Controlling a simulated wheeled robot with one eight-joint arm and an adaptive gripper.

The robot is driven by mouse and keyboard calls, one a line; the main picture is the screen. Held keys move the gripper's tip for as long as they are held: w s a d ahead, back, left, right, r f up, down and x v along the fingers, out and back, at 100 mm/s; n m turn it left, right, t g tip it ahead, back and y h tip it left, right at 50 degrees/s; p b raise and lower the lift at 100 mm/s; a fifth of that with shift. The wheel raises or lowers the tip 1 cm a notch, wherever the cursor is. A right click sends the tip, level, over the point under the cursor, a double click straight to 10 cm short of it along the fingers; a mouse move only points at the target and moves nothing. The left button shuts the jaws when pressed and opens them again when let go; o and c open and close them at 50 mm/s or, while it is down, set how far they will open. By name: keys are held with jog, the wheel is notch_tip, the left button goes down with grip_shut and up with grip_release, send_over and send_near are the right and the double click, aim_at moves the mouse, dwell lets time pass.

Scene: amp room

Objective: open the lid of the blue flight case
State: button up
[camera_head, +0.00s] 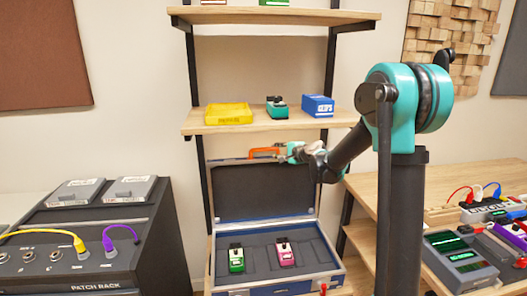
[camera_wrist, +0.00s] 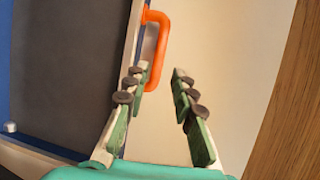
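The blue flight case (camera_head: 275,283) stands open at the bottom middle of the head view. Its lid (camera_head: 262,192) is raised, roughly upright at the back, with a dark inner lining. An orange handle (camera_head: 262,151) sits at the lid's top edge. In the wrist view the handle (camera_wrist: 160,45) shows beside the lid's pale rim, with the dark lining (camera_wrist: 75,60) to its left. My gripper (camera_head: 290,151) is at the handle's right end. In the wrist view my gripper (camera_wrist: 160,72) is open, the handle's near end close to its left finger. Contact cannot be told.
A green pedal (camera_head: 236,260) and a pink pedal (camera_head: 285,254) are in the case. A shelf (camera_head: 240,126) with a yellow tray (camera_head: 228,114) and blue box (camera_head: 318,105) is above. The patch rack (camera_head: 90,240) is left, a cluttered wooden table (camera_head: 440,180) right.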

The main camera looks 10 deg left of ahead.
aim_at(265, 150)
jog(key=x, duration=1.2)
jog(key=shift+d, duration=0.1)
jog(key=shift+c, duration=0.2)
grip_shut()
